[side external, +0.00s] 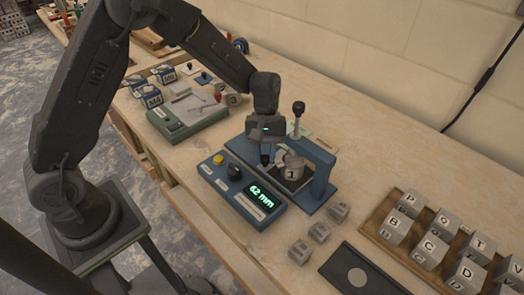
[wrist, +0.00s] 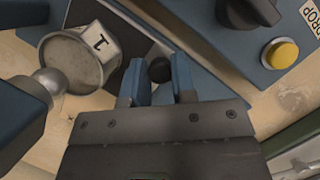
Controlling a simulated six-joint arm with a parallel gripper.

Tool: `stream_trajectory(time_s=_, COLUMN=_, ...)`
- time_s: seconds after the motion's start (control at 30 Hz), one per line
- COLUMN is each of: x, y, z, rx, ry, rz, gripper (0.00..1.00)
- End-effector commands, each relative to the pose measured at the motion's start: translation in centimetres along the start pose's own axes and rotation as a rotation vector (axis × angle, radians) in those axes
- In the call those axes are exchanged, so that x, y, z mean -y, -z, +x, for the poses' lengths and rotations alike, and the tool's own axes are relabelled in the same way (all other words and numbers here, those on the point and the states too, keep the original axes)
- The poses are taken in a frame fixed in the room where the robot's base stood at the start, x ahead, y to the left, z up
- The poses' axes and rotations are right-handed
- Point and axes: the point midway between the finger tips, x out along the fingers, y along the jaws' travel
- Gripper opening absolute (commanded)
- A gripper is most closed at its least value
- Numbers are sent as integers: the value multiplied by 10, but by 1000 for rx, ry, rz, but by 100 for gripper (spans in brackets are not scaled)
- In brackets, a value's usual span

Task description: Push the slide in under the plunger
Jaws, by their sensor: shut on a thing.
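My gripper (side external: 266,157) is low beside the blue plunger stand. In the wrist view, its two fingers (wrist: 161,78) are closed around a round black knob (wrist: 160,69) on the slide. The plunger, with a dark ball handle (side external: 298,107), rises from the blue frame (side external: 321,170).
A blue control box (side external: 243,190) with a yellow button, dark dial and "62 mm" display stands in front. Several grey cubes (side external: 320,232) lie to its right, near a dark plate (side external: 362,272). A wooden tray (side external: 392,245) holds lettered blocks. A green scale-like box (side external: 188,118) stands left.

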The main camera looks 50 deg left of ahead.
Motion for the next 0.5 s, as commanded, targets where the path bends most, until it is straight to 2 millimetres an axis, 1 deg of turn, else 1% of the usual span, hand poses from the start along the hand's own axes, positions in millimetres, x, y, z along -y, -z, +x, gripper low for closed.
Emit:
stream_trajectory(time_s=0.03, x=-4, y=-4, z=1, rx=5, ry=-5, rz=2, gripper=0)
stream_trajectory(time_s=0.07, x=-4, y=-4, z=1, rx=5, ry=-6, rz=2, gripper=28)
stream_trajectory(time_s=0.1, x=-4, y=-4, z=1, rx=5, ry=-5, rz=2, gripper=31)
stream_trajectory(time_s=0.3, x=-3, y=-3, z=1, rx=4, ry=-4, rz=2, gripper=49)
stream_trajectory(time_s=0.5, x=-2, y=-2, z=0, rx=3, ry=-4, rz=1, gripper=49)
